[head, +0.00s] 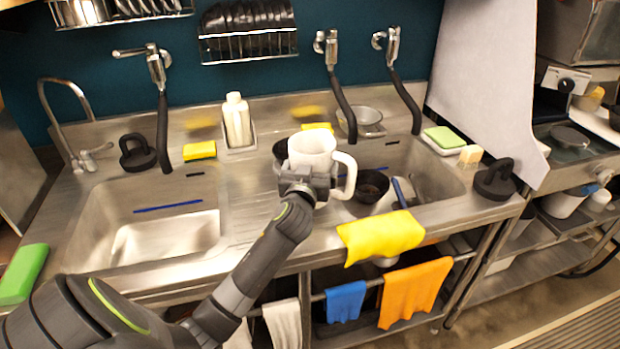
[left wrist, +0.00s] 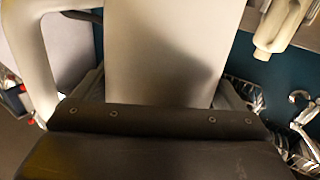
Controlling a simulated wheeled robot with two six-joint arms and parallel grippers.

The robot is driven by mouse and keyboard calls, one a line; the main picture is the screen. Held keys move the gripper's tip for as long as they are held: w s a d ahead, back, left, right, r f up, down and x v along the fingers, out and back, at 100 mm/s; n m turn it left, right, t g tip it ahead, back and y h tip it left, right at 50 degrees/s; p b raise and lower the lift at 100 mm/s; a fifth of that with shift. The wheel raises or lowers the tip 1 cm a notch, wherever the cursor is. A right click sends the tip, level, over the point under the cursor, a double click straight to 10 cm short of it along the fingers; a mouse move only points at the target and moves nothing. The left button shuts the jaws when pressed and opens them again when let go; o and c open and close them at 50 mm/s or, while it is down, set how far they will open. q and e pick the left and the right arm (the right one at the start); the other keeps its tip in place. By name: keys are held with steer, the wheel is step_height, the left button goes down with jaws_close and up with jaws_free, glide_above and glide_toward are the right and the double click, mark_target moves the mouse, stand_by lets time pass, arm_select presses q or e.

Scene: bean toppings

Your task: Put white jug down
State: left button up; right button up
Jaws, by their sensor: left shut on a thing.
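The white jug (head: 313,150) is upright in the head view, over the left edge of the right sink basin, with its handle to the right. My left gripper (head: 303,185) is shut on the jug, on the side facing me. In the left wrist view the jug (left wrist: 170,50) fills the middle, with its handle on the left, between the fingers of my left gripper (left wrist: 160,95). I cannot tell whether the jug's base touches anything, because my gripper covers it. My right gripper is in neither view.
A yellow cloth (head: 380,235) hangs over the front edge. A white bottle (head: 237,120) stands behind.

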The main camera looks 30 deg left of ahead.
arm_select(q)
steer(key=shift+f, duration=1.6)
steer(key=o, duration=1.7)
steer(key=shift+f, duration=0.1)
steer(key=shift+o, duration=0.2)
steer(key=shift+s+d, duration=0.2)
steer(key=shift+s, duration=0.2)
steer(key=b+v, duration=0.2)
steer(key=v, duration=0.9)
steer(key=shift+s, duration=0.1)
